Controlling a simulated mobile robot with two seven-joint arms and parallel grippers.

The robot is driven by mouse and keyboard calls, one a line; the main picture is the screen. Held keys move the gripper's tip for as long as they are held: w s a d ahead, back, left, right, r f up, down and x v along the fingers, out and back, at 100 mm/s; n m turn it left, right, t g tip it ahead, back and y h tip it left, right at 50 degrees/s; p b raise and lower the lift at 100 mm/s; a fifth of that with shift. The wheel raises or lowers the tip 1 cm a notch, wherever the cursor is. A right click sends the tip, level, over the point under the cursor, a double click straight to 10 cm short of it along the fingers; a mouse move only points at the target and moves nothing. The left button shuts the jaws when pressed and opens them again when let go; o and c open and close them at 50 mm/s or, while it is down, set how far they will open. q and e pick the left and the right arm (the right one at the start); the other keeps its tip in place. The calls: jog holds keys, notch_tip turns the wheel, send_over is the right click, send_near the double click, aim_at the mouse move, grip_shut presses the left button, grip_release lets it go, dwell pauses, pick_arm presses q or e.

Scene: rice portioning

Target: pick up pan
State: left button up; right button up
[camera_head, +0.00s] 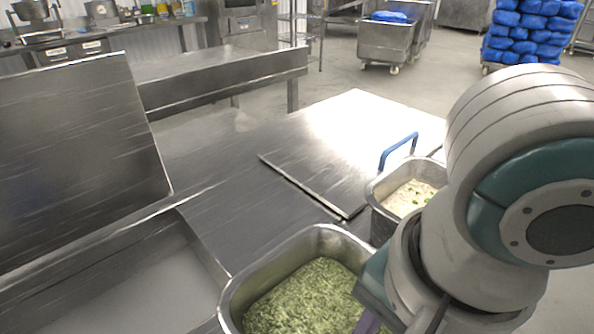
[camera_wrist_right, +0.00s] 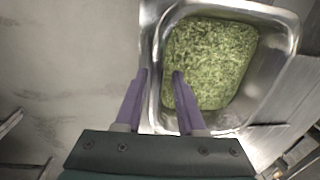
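A steel pan (camera_head: 232,286) filled with chopped green food (camera_head: 305,298) stands at the bottom centre of the head view. In the right wrist view the same pan (camera_wrist_right: 279,72) fills the upper right. My right gripper (camera_wrist_right: 160,76) is over one side of its rim. One purple finger is outside the wall and the other is on the inner side, over the green food. The fingers are apart with the rim between them; I cannot tell whether they touch it. In the head view my right arm hides the pan's right side. My left gripper is out of view.
A second steel pan (camera_head: 375,192) with pale food and a blue handle (camera_head: 398,149) stands behind the first, partly hidden by my arm. A flat steel sheet (camera_head: 340,140) lies beyond. A raised steel panel (camera_head: 75,160) and recessed basin (camera_head: 160,290) are at left.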

jog(key=f, duration=0.3)
jog(key=f+b, duration=0.1)
jog(key=f, duration=0.1)
jog(key=shift+w+a, duration=0.15)
jog(key=shift+a, duration=0.15)
jog(key=shift+r, duration=0.1)
grip_shut()
dwell(0.9)
jog(key=shift+w+a+r, duration=0.1)
